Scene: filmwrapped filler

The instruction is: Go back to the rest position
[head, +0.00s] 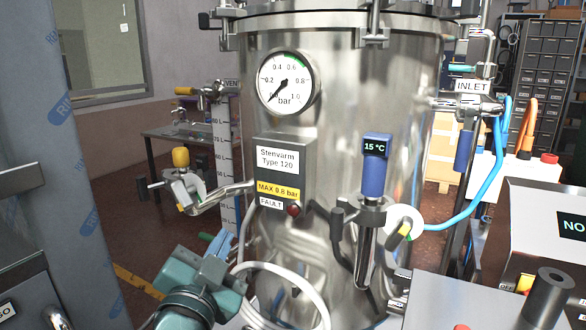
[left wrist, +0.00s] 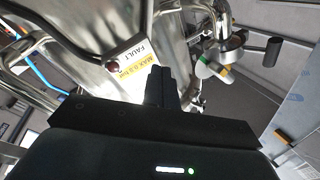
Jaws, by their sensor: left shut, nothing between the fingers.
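My left gripper (head: 224,240) is low in the head view, in front of the steel tank (head: 340,150). Its fingers point up towards the tank's lower left part. In the left wrist view its dark fingers (left wrist: 158,78) are together, with nothing held between them. Behind them in that view are the yellow MAX 0.8 bar label (left wrist: 136,72) and the red fault lamp (left wrist: 114,66). I cannot tell the exact gap to the tank. My right gripper is in neither view.
A yellow-capped valve (head: 181,160) and pipe stick out left of the tank. A white hose (head: 290,268) loops close to my left gripper. A blue sensor (head: 375,170) and a blue hose (head: 478,200) are on the right. A wrapped panel (head: 70,120) stands far left.

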